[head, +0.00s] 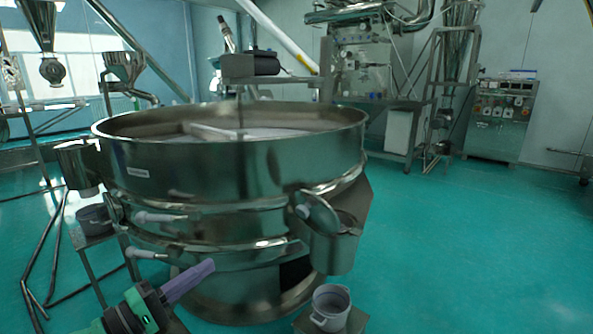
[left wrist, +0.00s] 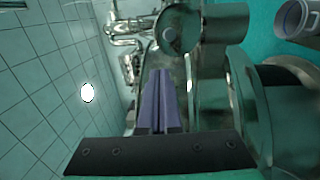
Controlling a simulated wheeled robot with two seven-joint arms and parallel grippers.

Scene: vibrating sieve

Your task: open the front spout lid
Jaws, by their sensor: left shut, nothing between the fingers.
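The large steel sieve (head: 230,170) stands in the middle of the head view. Its front spout (head: 332,252) sticks out at the lower right of the drum. The round spout lid (head: 321,211) looks tilted at the spout's top, with a pale knob on its left; how far open it is I cannot tell. In the left wrist view, the lid (left wrist: 176,28) is at the top, beside the spout body (left wrist: 225,25). My left gripper (head: 208,267) has purple fingers, shut and empty, left of and below the spout. Its fingers (left wrist: 161,76) point toward the lid, apart from it. My right gripper is out of view.
A grey bucket (head: 331,305) stands below the front spout and also shows in the left wrist view (left wrist: 296,18). Another bucket (head: 95,219) is on a stand at the left, under a side spout (head: 76,163). Clamp handles stick out from the drum. Green floor is clear at right.

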